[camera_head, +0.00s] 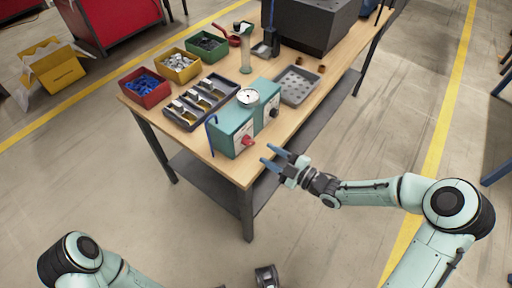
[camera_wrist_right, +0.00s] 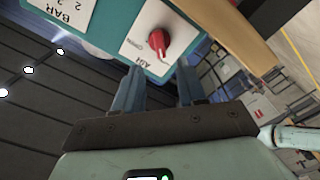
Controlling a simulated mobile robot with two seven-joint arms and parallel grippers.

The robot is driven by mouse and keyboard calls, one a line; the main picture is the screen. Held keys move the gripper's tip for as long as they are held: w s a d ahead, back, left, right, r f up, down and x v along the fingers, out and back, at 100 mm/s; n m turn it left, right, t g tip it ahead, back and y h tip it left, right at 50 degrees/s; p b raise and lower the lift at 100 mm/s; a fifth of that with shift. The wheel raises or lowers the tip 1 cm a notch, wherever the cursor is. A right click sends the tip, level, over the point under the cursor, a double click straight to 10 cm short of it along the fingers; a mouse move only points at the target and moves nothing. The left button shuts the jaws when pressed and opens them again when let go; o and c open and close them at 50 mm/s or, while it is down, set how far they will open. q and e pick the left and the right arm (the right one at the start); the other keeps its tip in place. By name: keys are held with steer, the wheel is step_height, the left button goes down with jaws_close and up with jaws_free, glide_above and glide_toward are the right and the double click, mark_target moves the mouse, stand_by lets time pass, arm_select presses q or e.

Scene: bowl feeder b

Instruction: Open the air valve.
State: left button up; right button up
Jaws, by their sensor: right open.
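The air valve is a red knob (camera_head: 248,141) on the front of a teal box (camera_head: 228,135) at the near corner of the wooden table. In the right wrist view the red knob (camera_wrist_right: 158,42) sits on a white plate marked AIR, its pointer end toward the lower right. My right gripper (camera_head: 269,155) is open and empty, just right of and below the knob in the head view. In the right wrist view its two blue fingers (camera_wrist_right: 158,85) are apart, with the knob beyond the gap between them. They do not appear to touch it.
A round gauge (camera_head: 248,97) tops the teal boxes. A dark tray of parts (camera_head: 178,121) and red (camera_head: 148,100), yellow (camera_head: 180,79) and green (camera_head: 206,57) bins stand left. Floor before the table is clear.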

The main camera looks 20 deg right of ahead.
mark_target(251, 144)
steer(key=x, duration=0.6)
steer(key=shift+b, duration=0.35)
jaws_close()
